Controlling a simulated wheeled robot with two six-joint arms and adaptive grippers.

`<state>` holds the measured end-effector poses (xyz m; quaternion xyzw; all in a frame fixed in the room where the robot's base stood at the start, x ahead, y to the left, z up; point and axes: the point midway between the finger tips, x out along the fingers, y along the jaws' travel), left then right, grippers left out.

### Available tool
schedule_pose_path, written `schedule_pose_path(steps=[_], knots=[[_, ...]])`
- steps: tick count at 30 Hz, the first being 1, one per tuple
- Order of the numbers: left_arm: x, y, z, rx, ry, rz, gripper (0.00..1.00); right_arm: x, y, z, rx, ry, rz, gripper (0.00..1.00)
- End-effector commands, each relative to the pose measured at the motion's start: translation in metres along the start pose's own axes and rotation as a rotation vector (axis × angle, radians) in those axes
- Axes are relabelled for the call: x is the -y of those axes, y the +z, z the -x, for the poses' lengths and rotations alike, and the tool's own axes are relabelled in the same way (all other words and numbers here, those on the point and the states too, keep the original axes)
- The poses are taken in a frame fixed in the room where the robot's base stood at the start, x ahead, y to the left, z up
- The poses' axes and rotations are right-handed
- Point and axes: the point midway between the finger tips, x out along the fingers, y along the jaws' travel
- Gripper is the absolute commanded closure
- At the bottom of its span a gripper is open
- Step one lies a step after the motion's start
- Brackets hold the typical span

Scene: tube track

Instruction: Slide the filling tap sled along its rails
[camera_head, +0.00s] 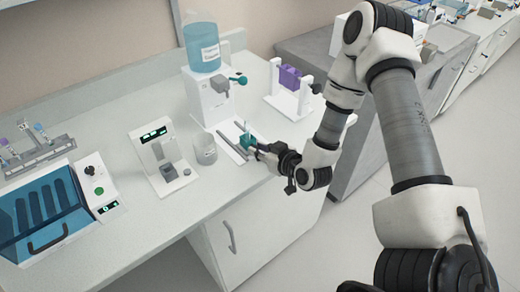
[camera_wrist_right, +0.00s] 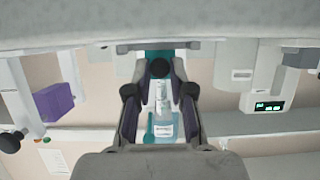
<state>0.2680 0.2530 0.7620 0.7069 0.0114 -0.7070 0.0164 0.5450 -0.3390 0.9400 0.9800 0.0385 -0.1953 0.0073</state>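The filling tap sled is a small teal block (camera_head: 246,140) on the rails (camera_head: 233,147) in front of the white dispenser. In the right wrist view the teal block (camera_wrist_right: 158,54) lies ahead of my fingers, with a round dark knob (camera_wrist_right: 160,68) facing me. My right gripper (camera_head: 256,149) is at the sled's near side and hides part of it. In the right wrist view its fingers (camera_wrist_right: 159,72) stand on both sides of the knob, with narrow gaps visible, so it looks open around the knob. My left gripper is not in view.
The white dispenser (camera_head: 207,100) with a blue bottle (camera_head: 202,48) stands behind the rails. A white stand with a purple block (camera_head: 289,78) is behind right. The counter's front edge is close.

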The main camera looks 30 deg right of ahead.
Motion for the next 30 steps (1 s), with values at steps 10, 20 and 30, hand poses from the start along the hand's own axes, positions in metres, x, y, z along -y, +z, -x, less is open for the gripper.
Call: schedule_pose_path(steps=[10, 20, 30], knots=[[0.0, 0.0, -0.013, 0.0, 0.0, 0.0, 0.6, 0.0, -0.009, -0.029, -0.003, -0.002, 0.006, 1.0], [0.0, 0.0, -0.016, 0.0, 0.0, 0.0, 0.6, 0.0, -0.018, -0.044, 0.0, 0.001, -0.001, 1.0], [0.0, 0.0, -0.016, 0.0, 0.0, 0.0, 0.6, 0.0, -0.018, -0.043, 0.0, 0.001, 0.0, 0.54]])
